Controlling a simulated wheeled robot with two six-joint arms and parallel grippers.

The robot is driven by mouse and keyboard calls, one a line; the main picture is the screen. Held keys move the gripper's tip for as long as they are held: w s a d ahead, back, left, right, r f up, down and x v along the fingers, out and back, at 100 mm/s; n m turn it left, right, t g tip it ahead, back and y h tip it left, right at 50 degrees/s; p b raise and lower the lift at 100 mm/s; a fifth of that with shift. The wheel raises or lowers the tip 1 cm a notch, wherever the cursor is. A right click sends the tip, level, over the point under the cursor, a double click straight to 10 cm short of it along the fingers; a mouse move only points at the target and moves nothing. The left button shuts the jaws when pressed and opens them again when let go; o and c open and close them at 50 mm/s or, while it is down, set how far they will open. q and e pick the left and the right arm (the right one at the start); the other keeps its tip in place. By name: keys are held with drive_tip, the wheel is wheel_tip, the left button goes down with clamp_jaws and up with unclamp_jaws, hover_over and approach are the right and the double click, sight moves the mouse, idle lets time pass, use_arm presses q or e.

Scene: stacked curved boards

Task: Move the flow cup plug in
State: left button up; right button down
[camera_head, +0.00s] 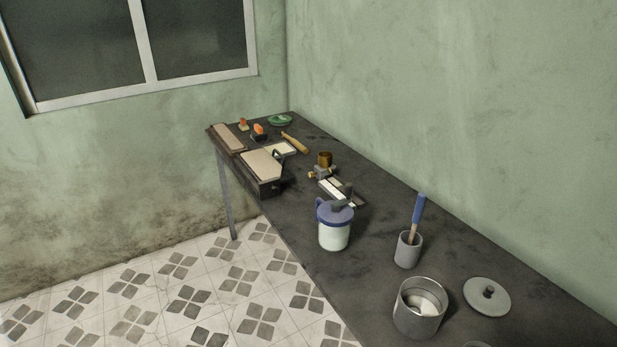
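A small brass-brown cup (324,158), which looks like the flow cup, stands at the middle of the dark bench, towards the wall. It sits on or just behind a small grey and brass fitting (320,173). I cannot tell at this size which part is the plug, or whether it is in or out. Neither of my grippers is in view.
The long dark bench (375,265) runs along the right wall. A blue-lidded white jar (334,233), a grey cup with a blue-handled tool (408,250), an open metal can (417,315) and a round lid (487,297) stand nearer. Boards and blocks (262,165) crowd the far end.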

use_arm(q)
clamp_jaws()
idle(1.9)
